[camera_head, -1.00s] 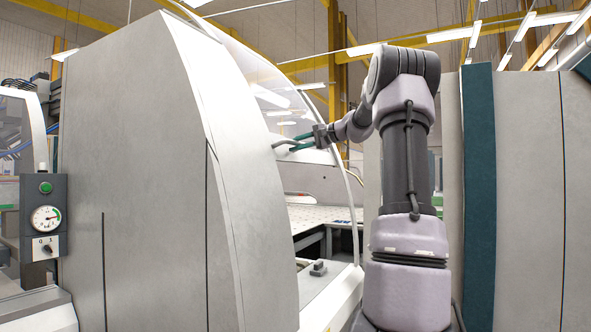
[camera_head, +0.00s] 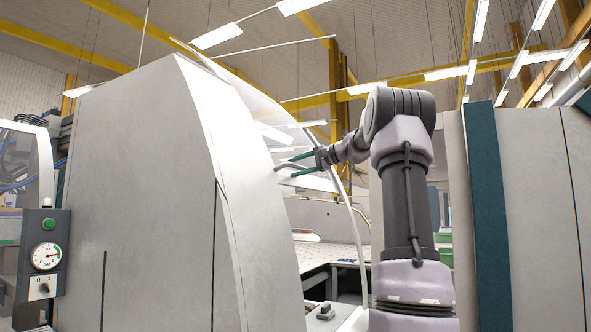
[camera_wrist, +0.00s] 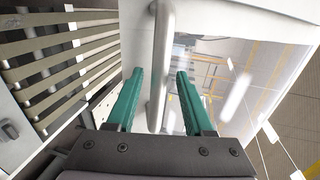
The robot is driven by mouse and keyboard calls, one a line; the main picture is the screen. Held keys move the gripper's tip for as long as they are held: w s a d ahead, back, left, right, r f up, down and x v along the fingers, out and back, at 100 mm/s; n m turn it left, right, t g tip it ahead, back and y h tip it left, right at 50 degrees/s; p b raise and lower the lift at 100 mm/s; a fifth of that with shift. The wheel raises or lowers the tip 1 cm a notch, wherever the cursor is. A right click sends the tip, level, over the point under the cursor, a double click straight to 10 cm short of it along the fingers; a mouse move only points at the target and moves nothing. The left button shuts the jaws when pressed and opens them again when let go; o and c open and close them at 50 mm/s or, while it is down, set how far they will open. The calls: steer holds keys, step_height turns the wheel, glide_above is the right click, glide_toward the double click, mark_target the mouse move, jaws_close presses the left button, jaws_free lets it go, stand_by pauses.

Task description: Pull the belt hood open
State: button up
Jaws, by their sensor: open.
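The belt hood (camera_head: 262,107) is a clear curved cover with pale edges, behind the big grey side panel in the head view. Its window also shows in the wrist view (camera_wrist: 234,85), with a pale border. A grey bar handle (camera_wrist: 160,45) runs along the hood edge beside the window. My gripper (camera_head: 289,168) is at the hood's lower front part. In the wrist view my gripper (camera_wrist: 158,74) is open, with one green finger on each side of the handle. Slim gaps show on both sides. The hood stands partly raised, with open space under it.
A grey curved side panel (camera_head: 150,190) fills the left. A gauge and switch box (camera_head: 42,253) stands at far left. A pale table (camera_head: 330,255) lies under the hood. A grey and teal cabinet (camera_head: 488,200) stands right. Slatted belts (camera_wrist: 60,65) lie left in the wrist view.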

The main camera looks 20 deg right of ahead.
steer(key=v, duration=1)
steer(key=shift+s+d, duration=0.2)
steer(key=shift+r, duration=0.1)
steer(key=shift+a, duration=0.1)
steer(key=s+a+f+n+g+h, duration=0.1)
steer(key=s+a+f+g+h, duration=0.1)
steer(key=s+a+f, duration=0.5)
steer(key=s+a+f+n+g+h, duration=0.15)
steer(key=a+f, duration=0.25)
steer(key=a, duration=0.7)
steer(key=s+a+f+n+h, duration=0.2)
steer(key=s+f, duration=0.7)
steer(key=s, duration=0.1)
steer(key=s+a+f+n+g+h, duration=0.1)
steer(key=s+a+f+h, duration=0.1)
steer(key=s+f, duration=0.7)
steer(key=shift+s+a+n, duration=0.35)
steer(key=shift+s+a, duration=0.1)
steer(key=shift+s, duration=0.75)
steer(key=shift+w+g, duration=0.1)
steer(key=shift+g, duration=0.25)
